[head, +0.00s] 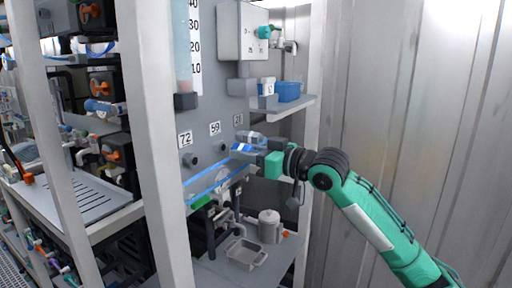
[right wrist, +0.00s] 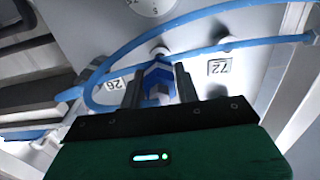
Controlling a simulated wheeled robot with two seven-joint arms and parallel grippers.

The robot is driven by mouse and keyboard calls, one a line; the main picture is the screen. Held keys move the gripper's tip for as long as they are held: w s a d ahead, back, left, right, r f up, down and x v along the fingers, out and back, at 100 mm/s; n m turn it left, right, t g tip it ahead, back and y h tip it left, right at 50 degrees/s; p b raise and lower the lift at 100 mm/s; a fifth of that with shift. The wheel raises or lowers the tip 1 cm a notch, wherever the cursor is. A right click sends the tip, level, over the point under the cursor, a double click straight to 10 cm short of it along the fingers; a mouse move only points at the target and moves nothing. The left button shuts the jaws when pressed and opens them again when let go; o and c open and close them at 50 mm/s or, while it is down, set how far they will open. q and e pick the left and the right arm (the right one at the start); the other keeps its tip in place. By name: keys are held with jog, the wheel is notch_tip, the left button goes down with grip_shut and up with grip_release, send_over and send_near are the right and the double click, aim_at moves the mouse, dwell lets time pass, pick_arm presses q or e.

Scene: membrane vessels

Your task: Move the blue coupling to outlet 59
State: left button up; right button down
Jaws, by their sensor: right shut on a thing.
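My right gripper (head: 258,153) is shut on the blue coupling (head: 241,148), in front of the grey panel. In the right wrist view the blue coupling (right wrist: 158,76) sits between the two fingers (right wrist: 158,90). Plate 59 (head: 215,128) is in the head view, with a dark outlet stub (head: 221,147) below it, just left of the coupling. I cannot tell whether coupling and stub touch. A blue hose (head: 212,183) runs along the panel below; in the right wrist view the hose (right wrist: 92,85) loops around the gripper. My left gripper is not in view.
Plate 72 (head: 185,138) and its stub (head: 190,160) are to the left; plate 26 (head: 238,119) is to the right. A shelf with a blue bin (head: 288,92) is above right. A white post (head: 150,140) stands at left. A steel canister (head: 269,226) is below.

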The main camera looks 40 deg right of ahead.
jog(key=shift+p+x, duration=0.45)
jog(key=shift+x, duration=0.6)
jog(key=shift+p, duration=0.35)
dwell(1.3)
jog(key=shift+w+a+p, duration=0.25)
jog(key=shift+w+p, duration=0.25)
jog(key=shift+w, duration=0.1)
jog(key=c, duration=0.9)
grip_release()
jog(key=shift+s, duration=0.1)
